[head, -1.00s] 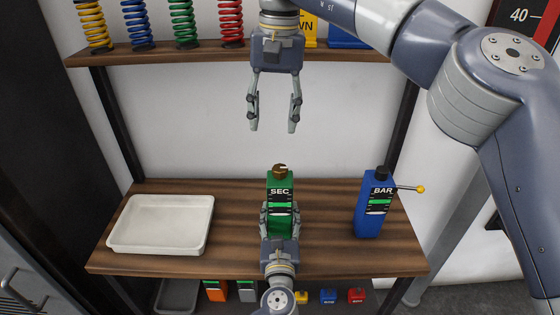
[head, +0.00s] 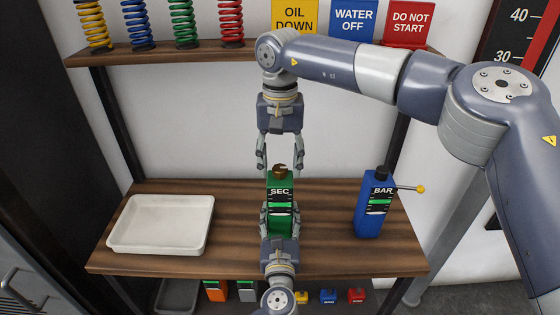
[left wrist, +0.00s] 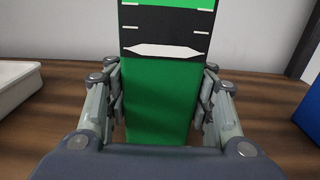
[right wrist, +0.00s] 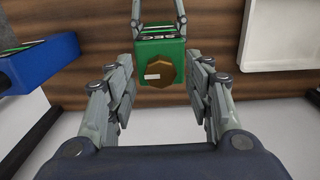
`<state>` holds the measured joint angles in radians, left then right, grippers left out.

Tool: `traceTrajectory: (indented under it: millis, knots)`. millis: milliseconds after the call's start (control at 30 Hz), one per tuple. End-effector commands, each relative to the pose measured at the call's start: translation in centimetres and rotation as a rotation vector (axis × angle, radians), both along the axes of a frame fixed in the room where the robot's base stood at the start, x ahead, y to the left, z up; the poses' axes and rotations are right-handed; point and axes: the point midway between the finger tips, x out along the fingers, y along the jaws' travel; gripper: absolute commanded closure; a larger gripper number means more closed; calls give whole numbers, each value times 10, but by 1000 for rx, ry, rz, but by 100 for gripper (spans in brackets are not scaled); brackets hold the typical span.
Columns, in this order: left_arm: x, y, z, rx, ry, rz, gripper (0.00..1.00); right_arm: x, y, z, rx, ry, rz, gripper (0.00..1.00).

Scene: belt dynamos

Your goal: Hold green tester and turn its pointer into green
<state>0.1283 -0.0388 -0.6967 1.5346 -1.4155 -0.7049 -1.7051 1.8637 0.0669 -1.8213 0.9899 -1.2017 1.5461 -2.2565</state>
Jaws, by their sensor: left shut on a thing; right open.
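The green tester (head: 280,182), marked SEC, stands upright on the wooden table. It has a dark scale panel with a green band and a brown knob (head: 281,169) on top. My left gripper (head: 280,222) is shut on its lower body from the front; the left wrist view shows fingers on both sides of the green body (left wrist: 158,100). My right gripper (head: 280,162) points down from above, open, its fingertips about level with the knob on either side. In the right wrist view the brown knob (right wrist: 157,74) with a pale mark lies between the fingers, apart from them.
A blue tester (head: 368,215) marked BAR, with a yellow-tipped lever, stands to the right. A white tray (head: 160,245) lies to the left. Springs and signs (head: 353,22) are on the upper shelf (head: 255,50). Small coloured items sit below the table.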

Motion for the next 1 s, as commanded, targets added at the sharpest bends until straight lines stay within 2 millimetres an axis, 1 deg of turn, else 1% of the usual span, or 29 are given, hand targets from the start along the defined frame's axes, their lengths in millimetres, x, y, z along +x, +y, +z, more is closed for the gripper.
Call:
traceTrajectory:
  millis: [267, 300, 367, 400, 467, 767, 1000]
  knots:
    - [0, 1, -1, 1, 2, 3, 100, 0, 0, -2, 0, 0, 0, 52]
    - [0, 1, -1, 1, 2, 2, 100, 0, 0, -2, 0, 0, 0, 61]
    - [0, 1, -1, 1, 2, 2, 100, 0, 0, -1, 0, 0, 0, 75]
    - [0, 1, -1, 1, 2, 2, 100, 0, 0, -1, 0, 0, 0, 84]
    - [0, 1, -1, 1, 2, 2, 100, 0, 0, -1, 0, 0, 0, 97]
    - [0, 1, -1, 1, 2, 3, 100, 0, 0, -1, 0, 0, -14, 97]
    - [0, 1, -1, 1, 2, 3, 100, 0, 0, -2, 1, 0, -112, 97]
